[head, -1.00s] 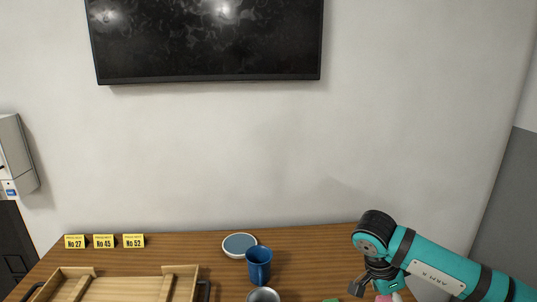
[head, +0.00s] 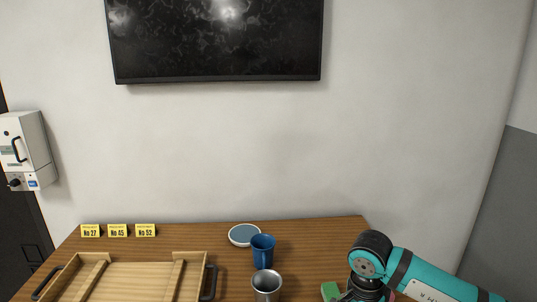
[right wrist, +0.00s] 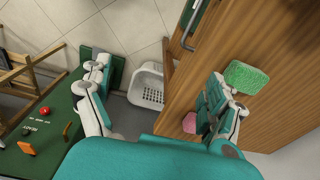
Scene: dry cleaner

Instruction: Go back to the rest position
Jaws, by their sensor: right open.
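My right arm comes into the head view at the lower right, over the right end of the wooden table (head: 330,240). Its gripper is mostly cut off by the bottom edge there. In the right wrist view my right gripper (right wrist: 157,78) is open, its two fingers wide apart with nothing held between them. A green sponge (right wrist: 245,77) lies on the table beside the right finger and shows in the head view too (head: 329,290). A pink object (right wrist: 190,122) is partly hidden by that finger. My left gripper is not in view.
A wooden tray (head: 137,267) with black handles, a blue cup (head: 262,247), a metal cup (head: 267,284), a shallow dish (head: 244,235) and yellow number cards (head: 118,231) stand on the table. A white basket (right wrist: 146,86) sits on the floor beyond the table edge.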

